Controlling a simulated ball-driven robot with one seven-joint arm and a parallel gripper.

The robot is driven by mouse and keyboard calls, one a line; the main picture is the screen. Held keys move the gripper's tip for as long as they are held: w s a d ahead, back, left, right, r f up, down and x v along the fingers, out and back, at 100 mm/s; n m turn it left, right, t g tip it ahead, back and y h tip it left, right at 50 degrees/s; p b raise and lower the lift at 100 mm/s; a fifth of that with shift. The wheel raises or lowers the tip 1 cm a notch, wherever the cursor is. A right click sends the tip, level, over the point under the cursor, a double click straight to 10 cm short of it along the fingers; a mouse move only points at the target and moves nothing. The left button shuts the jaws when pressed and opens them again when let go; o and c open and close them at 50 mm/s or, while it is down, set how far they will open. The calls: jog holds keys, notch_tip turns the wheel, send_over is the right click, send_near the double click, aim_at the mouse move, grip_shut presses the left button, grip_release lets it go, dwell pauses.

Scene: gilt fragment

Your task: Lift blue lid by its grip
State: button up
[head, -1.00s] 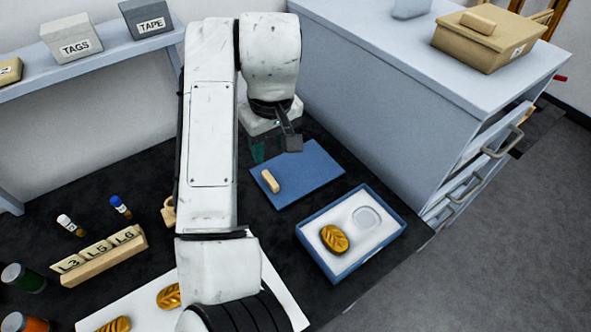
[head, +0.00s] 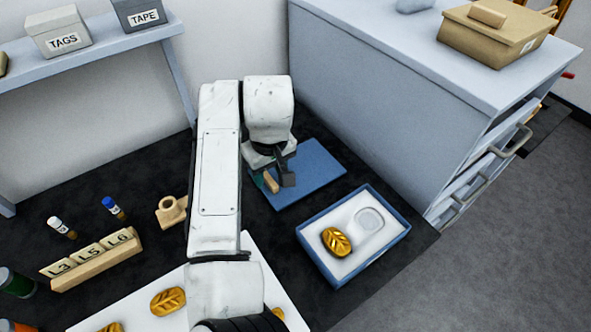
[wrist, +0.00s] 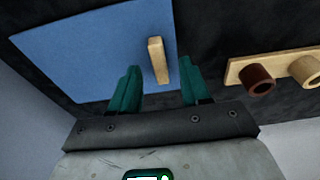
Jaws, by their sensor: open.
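The blue lid (head: 315,170) lies flat on the dark worktop, left of and behind the open blue tray. Its pale wooden grip (head: 271,183) stands up near the lid's left side. My gripper (head: 273,179) is open at the grip, with a finger showing on either side of it. In the wrist view, the lid (wrist: 70,50) fills the upper left, and the grip (wrist: 157,62) lies in the gap between the teal fingertips of my gripper (wrist: 158,72). It touches neither finger there. I cannot tell how deep the fingers reach around it.
The open blue tray (head: 317,259) holds a gold leaf-patterned piece (head: 336,242) beside an empty recess. A grey drawer cabinet (head: 400,110) rises close behind the lid. A wooden ring piece (head: 172,210), capped vials and a labelled block (head: 92,260) stand to the left.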

notch_tip(320, 180, down, 2)
jog(key=shift+w, duration=0.15)
grip_shut()
dwell(0.4)
